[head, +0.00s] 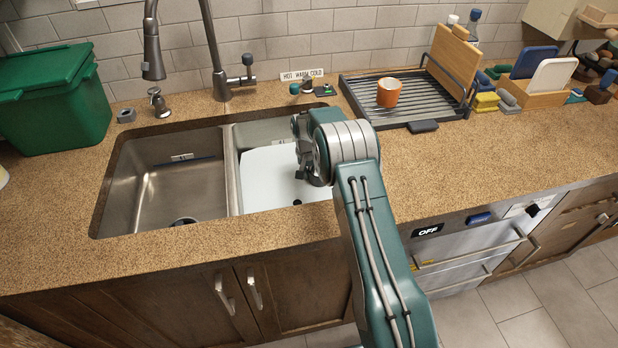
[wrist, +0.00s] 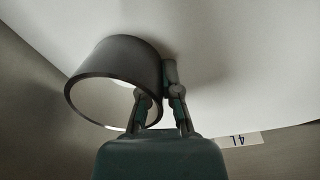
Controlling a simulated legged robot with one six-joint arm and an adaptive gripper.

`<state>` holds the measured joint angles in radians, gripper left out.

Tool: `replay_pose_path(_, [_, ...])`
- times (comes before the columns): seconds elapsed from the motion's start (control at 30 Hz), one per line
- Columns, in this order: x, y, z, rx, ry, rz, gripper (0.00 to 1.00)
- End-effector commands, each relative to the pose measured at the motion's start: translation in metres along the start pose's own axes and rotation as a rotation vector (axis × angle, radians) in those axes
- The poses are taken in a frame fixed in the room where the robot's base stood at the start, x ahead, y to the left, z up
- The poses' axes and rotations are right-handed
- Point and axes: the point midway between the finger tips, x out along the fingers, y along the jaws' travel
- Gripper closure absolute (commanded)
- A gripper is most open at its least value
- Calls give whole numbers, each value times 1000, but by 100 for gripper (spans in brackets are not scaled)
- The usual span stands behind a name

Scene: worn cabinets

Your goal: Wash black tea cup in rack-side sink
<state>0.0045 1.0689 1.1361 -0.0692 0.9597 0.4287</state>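The black tea cup (wrist: 112,80) shows in the wrist view, tilted, with its open rim toward the camera. My gripper (wrist: 163,92) is shut on the cup's wall, with one finger inside the rim and the other outside. In the head view my gripper (head: 304,176) is over the rack-side sink basin (head: 234,172), the right one. A white board or sheet (head: 264,180) covers much of this basin and fills the upper wrist view behind the cup. The faucet (head: 213,55) stands behind the basins, its spout over the left one.
The left basin (head: 150,192) looks empty. A dark drying rack (head: 360,99) with an orange cup (head: 388,92) stands right of the sink. A green bin (head: 55,105) stands at the left. Soap and small items line the back. The counter front right of my arm is clear.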

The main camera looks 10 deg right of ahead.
Motion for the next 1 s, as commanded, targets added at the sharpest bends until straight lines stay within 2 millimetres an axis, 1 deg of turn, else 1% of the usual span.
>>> replay_pose_path(0.1, [-9,0,0,0,2,-1,100])
replay_pose_path(1.0, [-70,4,0,0,3,-1,100])
